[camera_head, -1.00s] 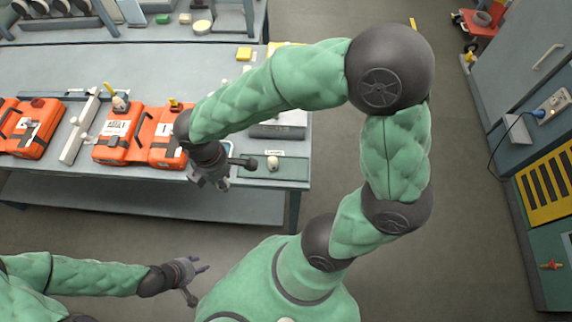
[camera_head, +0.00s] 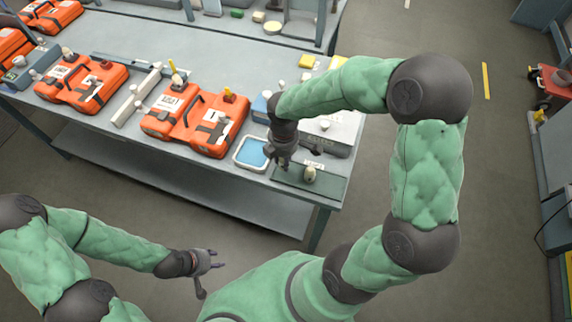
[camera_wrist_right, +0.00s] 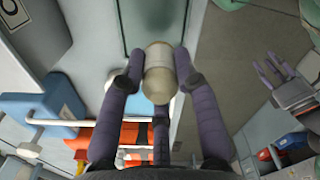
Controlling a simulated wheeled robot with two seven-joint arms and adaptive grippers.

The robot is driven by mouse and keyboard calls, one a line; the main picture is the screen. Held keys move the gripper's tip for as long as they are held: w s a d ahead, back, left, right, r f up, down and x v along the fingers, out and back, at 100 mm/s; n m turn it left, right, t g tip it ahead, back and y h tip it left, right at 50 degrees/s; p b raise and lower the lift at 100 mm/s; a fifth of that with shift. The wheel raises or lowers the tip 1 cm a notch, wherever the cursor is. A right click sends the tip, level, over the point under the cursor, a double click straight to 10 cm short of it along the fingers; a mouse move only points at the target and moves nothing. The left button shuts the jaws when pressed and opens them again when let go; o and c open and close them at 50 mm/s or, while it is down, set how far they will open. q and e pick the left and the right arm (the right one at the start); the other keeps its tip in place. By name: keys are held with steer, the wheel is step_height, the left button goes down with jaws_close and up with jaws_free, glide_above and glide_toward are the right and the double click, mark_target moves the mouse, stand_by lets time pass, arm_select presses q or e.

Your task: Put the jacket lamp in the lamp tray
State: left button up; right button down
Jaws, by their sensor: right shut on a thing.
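My right gripper (camera_head: 282,160) is shut on a cream cylindrical lamp (camera_wrist_right: 159,75), which shows between its fingers in the right wrist view. In the head view the gripper itself hides the lamp. The gripper is over the table's right end, between a blue-bottomed, white-rimmed tray (camera_head: 240,163) and a flat dark green tray (camera_head: 335,186). The green tray also shows beyond the lamp in the wrist view (camera_wrist_right: 160,22). I cannot tell which is the lamp tray. My left gripper (camera_head: 212,260) is open and empty, away from the table.
A grey box (camera_head: 338,135) stands behind the green tray. A blue box (camera_wrist_right: 45,115) is beside the gripper. Floor is clear in front.

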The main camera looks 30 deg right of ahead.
steer(key=shift+w+d+f, duration=0.1)
steer(key=shift+d+f, duration=0.15)
steer(key=shift+f, duration=0.1)
steer(key=shift+w+d+f+b, duration=0.15)
steer(key=shift+f+b, duration=0.65)
steer(key=shift+f, duration=0.95)
steer(key=shift+f, duration=0.15)
steer(key=c, duration=0.9)
jaws_free()
step_height(320, 180, up, 12)
steer(key=p, duration=0.3)
steer(key=shift+r+p, duration=0.2)
steer(key=shift+p, duration=0.15)
